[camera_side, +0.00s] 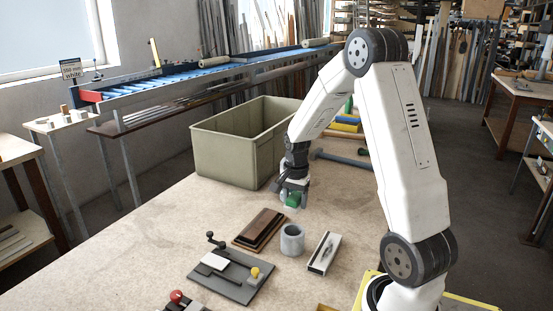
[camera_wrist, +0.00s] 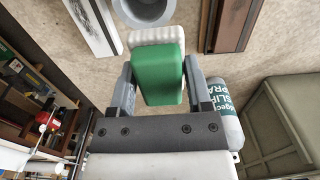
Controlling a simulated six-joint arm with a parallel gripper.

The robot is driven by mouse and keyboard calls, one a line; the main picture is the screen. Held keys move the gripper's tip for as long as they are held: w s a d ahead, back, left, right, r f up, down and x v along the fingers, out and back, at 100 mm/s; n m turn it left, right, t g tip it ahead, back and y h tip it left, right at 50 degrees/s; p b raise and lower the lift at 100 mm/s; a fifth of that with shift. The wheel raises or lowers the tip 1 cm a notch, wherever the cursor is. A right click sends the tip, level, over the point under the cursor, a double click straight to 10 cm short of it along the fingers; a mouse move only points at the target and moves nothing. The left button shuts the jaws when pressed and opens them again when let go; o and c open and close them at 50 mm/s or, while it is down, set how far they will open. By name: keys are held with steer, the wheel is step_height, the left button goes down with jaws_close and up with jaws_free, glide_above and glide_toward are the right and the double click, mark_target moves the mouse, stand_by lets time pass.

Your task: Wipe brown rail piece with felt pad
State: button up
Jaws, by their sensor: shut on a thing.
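My gripper (camera_side: 291,191) is shut on the felt pad, a block with a green back (camera_wrist: 160,75) and a white ribbed face at its far edge. In the side view the green of the pad (camera_side: 294,200) shows below my fingers, near the crate. The brown rail piece (camera_side: 262,226) lies on the table, to the lower left of the pad and apart from it. In the wrist view the rail piece (camera_wrist: 232,22) is at the top right, beyond the pad. The table under the pad is partly hidden by my gripper.
A spray bottle (camera_wrist: 226,115) stands close beside my gripper. An olive crate (camera_side: 225,157) is behind it. A grey cup (camera_side: 292,240) and a white profile (camera_side: 324,253) are right of the rail piece. A dark clamp plate (camera_side: 240,291) lies in front. A hammer (camera_side: 340,158) lies behind.

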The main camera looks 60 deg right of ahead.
glide_above(251, 234)
steer(key=f, duration=0.1)
steer(key=shift+f, duration=0.1)
steer(key=shift+f, duration=0.1)
steer(key=shift+s+f, duration=0.1)
steer(key=shift+f, duration=3.05)
steer(key=shift+d+f, duration=0.25)
steer(key=shift+f, duration=0.45)
steer(key=shift+d+f, duration=0.1)
steer(key=shift+d, duration=4.05)
steer(key=shift+a, duration=4.5)
step_height(251, 234, up, 8)
steer(key=shift+d, duration=0.15)
